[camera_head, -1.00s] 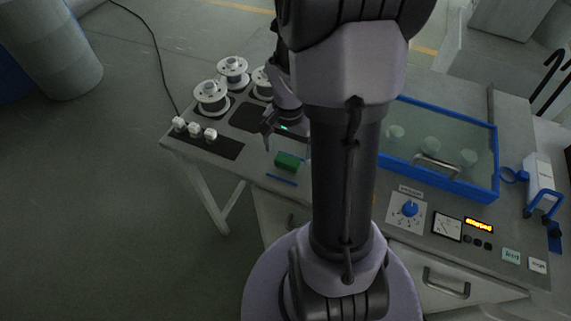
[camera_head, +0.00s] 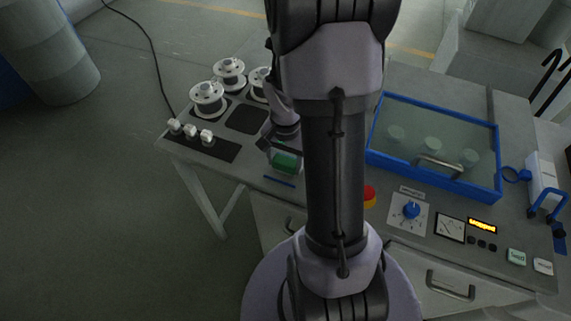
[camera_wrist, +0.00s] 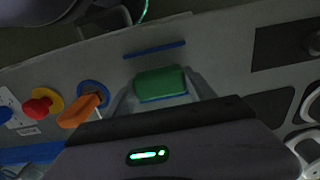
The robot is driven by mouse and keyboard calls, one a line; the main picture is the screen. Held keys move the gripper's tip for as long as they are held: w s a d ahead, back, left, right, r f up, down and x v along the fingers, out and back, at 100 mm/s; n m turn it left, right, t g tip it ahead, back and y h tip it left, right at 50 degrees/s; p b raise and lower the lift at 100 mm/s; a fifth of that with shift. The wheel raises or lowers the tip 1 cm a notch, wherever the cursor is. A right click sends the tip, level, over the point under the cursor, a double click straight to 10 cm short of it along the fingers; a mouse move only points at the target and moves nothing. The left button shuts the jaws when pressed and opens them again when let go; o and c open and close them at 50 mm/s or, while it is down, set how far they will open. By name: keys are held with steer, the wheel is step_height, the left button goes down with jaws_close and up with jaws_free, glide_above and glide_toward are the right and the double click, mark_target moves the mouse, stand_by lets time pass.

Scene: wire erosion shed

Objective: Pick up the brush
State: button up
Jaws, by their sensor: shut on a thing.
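The brush (camera_head: 286,163) appears as a small green block near the front edge of the grey worktop, left of my arm. No bristles can be made out. In the wrist view the brush (camera_wrist: 160,83) lies crosswise between the two fingers of my gripper (camera_wrist: 162,90), one finger at each end. My gripper (camera_head: 284,158) is shut on it. It is at or very close to the worktop; I cannot tell if it is clear of it. A thin blue strip (camera_head: 279,181) lies in front of it.
White spools (camera_head: 208,98) and small white blocks (camera_head: 190,131) stand to the left. A blue-framed glass cover (camera_head: 435,145) is to the right. A red button (camera_wrist: 42,103) and an orange-handled item (camera_wrist: 84,108) are beside my gripper.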

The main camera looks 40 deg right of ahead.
mark_target(285, 161)
steer(key=shift+r+p, duration=0.9)
steer(key=shift+r, duration=1.1)
steer(key=s, duration=0.7)
steer(key=s+p, duration=0.1)
steer(key=s, duration=0.3)
steer(key=shift+s+r, duration=0.2)
steer(key=shift+r, duration=0.2)
steer(key=s+b, duration=0.3)
steer(key=s, duration=0.1)
steer(key=shift+d+f+b, duration=0.1)
steer(key=shift+f+b, duration=0.15)
steer(key=shift+b, duration=0.15)
steer(key=shift+s+r, duration=0.3)
steer(key=shift+r, duration=0.05)
steer(key=o, duration=0.7)
steer(key=c, duration=0.5)
